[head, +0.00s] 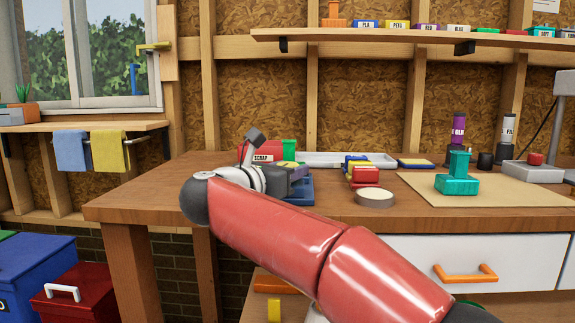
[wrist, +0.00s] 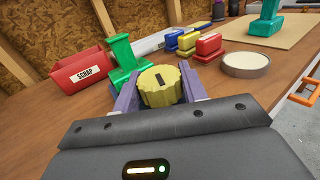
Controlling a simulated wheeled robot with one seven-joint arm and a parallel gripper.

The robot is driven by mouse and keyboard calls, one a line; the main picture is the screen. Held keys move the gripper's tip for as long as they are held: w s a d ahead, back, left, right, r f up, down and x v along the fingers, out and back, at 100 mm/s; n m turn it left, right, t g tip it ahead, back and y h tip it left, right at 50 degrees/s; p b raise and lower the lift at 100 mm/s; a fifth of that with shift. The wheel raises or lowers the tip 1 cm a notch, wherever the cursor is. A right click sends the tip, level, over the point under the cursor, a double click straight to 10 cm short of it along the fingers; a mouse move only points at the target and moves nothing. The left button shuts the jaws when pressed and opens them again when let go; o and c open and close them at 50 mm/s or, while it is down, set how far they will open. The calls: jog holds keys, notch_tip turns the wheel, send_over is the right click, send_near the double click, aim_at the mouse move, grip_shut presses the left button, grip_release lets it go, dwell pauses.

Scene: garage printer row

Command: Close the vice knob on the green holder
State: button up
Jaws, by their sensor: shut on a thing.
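The green holder (wrist: 124,62) stands on the workbench, seen in the wrist view just behind my gripper (wrist: 159,84). A round yellow knob (wrist: 158,88) with a dark slot mark on its face sits between my purple fingers. The fingers are shut on it from left and right. In the head view my arm and gripper (head: 290,174) hide most of the holder, and only a green part (head: 289,149) shows behind the wrist. Whether the knob is fully closed cannot be told.
A red SCRAP bin (wrist: 82,72) stands left of the holder. Red, yellow and blue blocks (head: 364,174) and a tape roll (head: 374,197) lie to the right. A teal piece (head: 457,177) stands on a tan mat (head: 510,190). A shelf (head: 400,37) runs above.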

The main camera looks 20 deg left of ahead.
jog(key=shift+r+m+g+h+p, duration=0.1)
jog(key=shift+m+g+h+p, duration=0.55)
jog(key=shift+m+h, duration=0.7)
jog(key=shift+g+h, duration=0.25)
jog(key=shift+h, duration=0.3)
jog(key=o, duration=1)
jog(key=shift+b+v, duration=0.5)
jog(key=shift+v, duration=3.35)
